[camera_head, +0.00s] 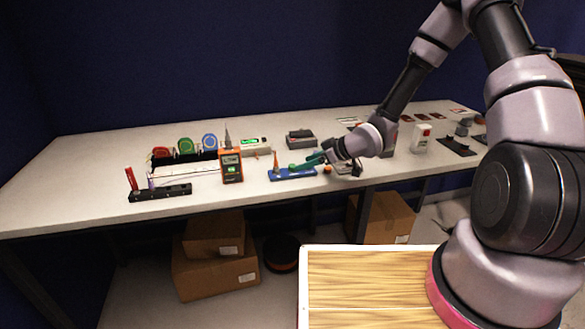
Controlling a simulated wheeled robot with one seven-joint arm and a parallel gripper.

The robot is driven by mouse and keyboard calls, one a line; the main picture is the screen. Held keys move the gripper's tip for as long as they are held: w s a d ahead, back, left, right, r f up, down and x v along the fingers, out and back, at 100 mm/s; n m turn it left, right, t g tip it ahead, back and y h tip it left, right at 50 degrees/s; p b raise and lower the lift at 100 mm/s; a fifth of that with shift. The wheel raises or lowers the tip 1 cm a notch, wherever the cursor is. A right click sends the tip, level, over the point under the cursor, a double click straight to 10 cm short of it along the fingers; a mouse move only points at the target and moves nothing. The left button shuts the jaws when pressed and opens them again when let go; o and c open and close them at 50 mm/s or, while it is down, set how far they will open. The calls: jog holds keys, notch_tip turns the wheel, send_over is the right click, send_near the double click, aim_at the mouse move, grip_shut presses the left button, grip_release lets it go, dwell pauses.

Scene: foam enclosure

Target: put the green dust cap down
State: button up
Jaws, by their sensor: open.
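My arm reaches down over the bench, and my gripper (328,160) is open low above the bench top, close to the right end of a blue tray (292,174). A green piece (305,165) shows just left of my gripper, over the back of the tray. It may be the green dust cap, but it is too small to be sure. Whether it touches the tray or a finger cannot be told. An orange cone-shaped piece (276,160) stands upright at the tray's left end. The fingers are small and partly hidden by the wrist.
An orange handheld meter (231,165) stands left of the tray. Behind are a white device (256,147) and a dark grey box (300,139). Red, green and blue reels and a black rack (160,192) are farther left. The bench's (80,190) left end is bare.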

aim_at(293, 166)
jog(key=x, duration=0.4)
jog(key=shift+a+r, duration=0.1)
jog(key=shift+a, duration=0.05)
grip_shut()
